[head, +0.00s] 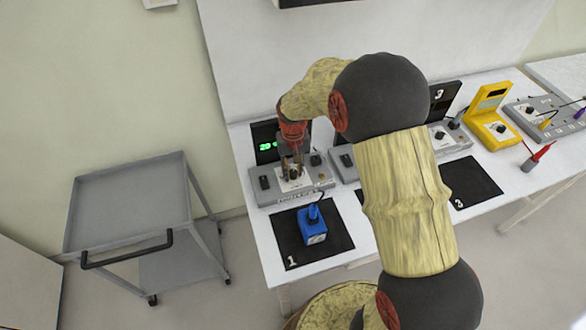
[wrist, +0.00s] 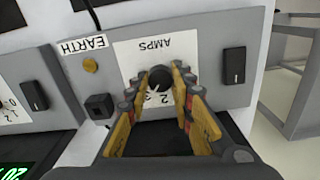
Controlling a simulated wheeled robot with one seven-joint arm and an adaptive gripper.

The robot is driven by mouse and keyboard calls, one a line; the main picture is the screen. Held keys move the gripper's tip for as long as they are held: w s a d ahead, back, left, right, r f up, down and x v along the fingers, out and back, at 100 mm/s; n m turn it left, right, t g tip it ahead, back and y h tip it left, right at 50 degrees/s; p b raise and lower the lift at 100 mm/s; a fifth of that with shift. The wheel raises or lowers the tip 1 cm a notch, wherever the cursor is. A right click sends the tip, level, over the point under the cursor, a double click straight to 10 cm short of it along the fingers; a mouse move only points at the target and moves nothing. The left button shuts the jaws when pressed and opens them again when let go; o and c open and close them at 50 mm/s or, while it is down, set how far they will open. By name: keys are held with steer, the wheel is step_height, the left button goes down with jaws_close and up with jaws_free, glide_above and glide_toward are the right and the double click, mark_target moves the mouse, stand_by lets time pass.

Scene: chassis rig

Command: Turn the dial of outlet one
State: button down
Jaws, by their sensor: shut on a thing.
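Outlet one is a grey box (head: 268,197) at the left end of the bench, behind the mat marked 1. Its dark round dial (wrist: 158,76) sits on a white AMPS label (wrist: 178,46) in the wrist view, with a white pointer mark and a 2 below it. My gripper (head: 292,165) reaches down onto the dial from above. In the wrist view its yellow-and-red fingers (wrist: 157,84) are shut on the dial, one at each side. The fingers hide part of the scale.
A lit green display (head: 266,146) stands behind the outlet. A blue box (head: 312,228) with a cable sits on the black mat (head: 290,251). More outlets and a yellow meter (head: 489,112) stand to the right. A grey cart (head: 130,200) stands left of the bench.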

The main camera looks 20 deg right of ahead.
mark_target(293, 172)
stand_by(0.4)
steer(key=c, duration=1.5)
jaws_free()
steer(key=shift+c, duration=0.2)
step_height(293, 172, up, 12)
